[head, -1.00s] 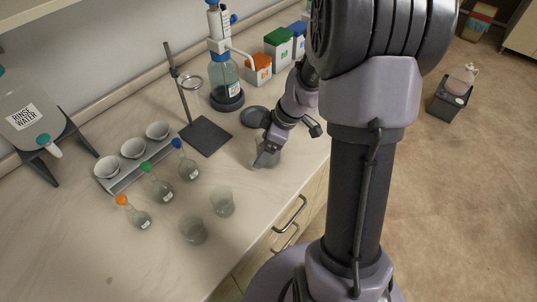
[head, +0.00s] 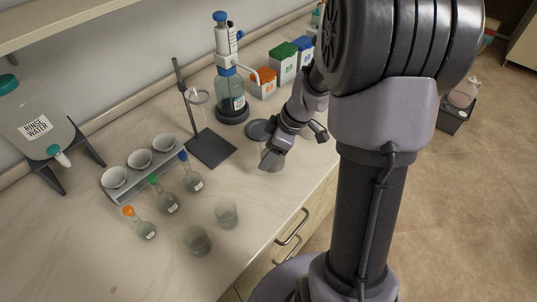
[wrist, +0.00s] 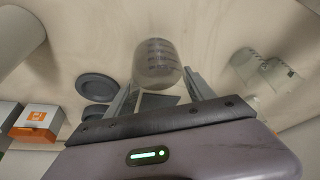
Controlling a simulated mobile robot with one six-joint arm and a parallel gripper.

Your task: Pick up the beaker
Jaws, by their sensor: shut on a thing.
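A clear glass beaker (wrist: 158,62) with printed marks is between the two fingers of my gripper (wrist: 160,88) in the wrist view. My gripper is shut on it. In the head view my gripper (head: 268,157) is near the right front part of the bench, and the held beaker (head: 273,163) is partly hidden behind it. I cannot tell whether the beaker's base touches the bench. Two other clear beakers, one (head: 227,213) and another (head: 198,240), stand upright near the bench's front edge, apart from my gripper.
Flasks with orange (head: 147,228), green (head: 168,202) and blue (head: 193,181) stoppers stand left of the beakers. A rack of white bowls (head: 110,192), a ring stand (head: 212,148) and a dispenser bottle (head: 232,95) are behind. A dark round dish (head: 257,130) lies beside my gripper.

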